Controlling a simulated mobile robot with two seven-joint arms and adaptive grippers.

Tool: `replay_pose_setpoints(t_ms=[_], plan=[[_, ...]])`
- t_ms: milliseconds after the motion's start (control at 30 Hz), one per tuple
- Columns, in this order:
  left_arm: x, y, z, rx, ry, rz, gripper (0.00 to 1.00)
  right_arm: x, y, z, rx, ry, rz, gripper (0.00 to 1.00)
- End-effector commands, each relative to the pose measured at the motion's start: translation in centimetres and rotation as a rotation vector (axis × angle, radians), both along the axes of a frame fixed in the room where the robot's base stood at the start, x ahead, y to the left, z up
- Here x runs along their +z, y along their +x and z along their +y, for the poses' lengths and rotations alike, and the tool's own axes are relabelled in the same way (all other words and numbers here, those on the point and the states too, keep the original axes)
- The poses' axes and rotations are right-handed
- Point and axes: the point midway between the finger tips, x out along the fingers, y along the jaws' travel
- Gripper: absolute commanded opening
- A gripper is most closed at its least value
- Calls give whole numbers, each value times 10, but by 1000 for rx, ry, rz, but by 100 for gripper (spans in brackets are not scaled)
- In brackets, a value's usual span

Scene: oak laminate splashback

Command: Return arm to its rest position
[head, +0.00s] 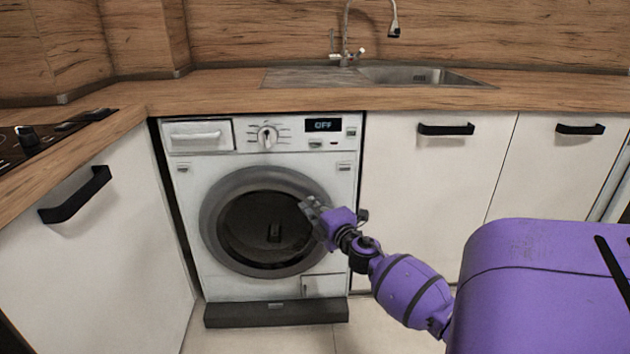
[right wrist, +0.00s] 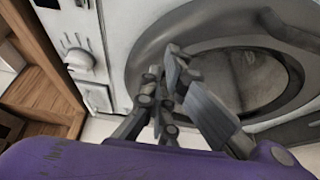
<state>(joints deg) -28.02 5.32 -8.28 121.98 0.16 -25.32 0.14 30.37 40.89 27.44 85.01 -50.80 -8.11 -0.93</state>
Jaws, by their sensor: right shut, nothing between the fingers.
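My right arm, purple with dark joints, reaches in from the lower right in the head view. Its gripper (head: 311,208) is shut and empty, in front of the right edge of the washing machine's round door (head: 213,222). In the right wrist view the gripper's grey fingers (right wrist: 168,68) are close together before the door's grey ring (right wrist: 150,50). I cannot tell whether they touch it. The door looks closed, and its dark glass shows in the middle. The machine's display (head: 323,125) reads OFF. My left gripper is not in view.
A wooden worktop (head: 210,92) runs above the machine, with a sink (head: 410,75) and tap (head: 346,45) behind. White cabinets with black handles (head: 446,129) stand to the right, and another (head: 95,250) to the left. A hob (head: 30,140) is at far left. Floor in front is clear.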

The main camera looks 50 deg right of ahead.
Motion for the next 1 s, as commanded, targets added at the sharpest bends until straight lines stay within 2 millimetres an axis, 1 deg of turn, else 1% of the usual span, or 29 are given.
replay_pose_setpoints(t_ms=[33, 200, 300, 400, 600, 833, 933, 967, 1000], plan=[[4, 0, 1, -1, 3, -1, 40, -1, -15, 1, -3, 4, 2, 0], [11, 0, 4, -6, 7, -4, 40, 0, -56, 4, -3, 3, 1, 0], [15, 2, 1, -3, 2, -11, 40, 0, -74, 6, -1, 3, 1, 0], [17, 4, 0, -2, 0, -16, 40, 0, -88, 7, 0, 2, 0, 0], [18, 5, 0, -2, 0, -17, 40, 0, -100, 7, 0, 1, 0, 0], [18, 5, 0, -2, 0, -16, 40, -1, -100, 7, -3, 3, 0, 0], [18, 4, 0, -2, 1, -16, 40, 2, -101, 4, -29, 58, -27, 0], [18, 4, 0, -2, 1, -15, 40, 2, -98, 12, -27, 95, -42, 0], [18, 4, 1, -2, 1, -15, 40, -7, -96, 28, -22, 170, -54, 0]])
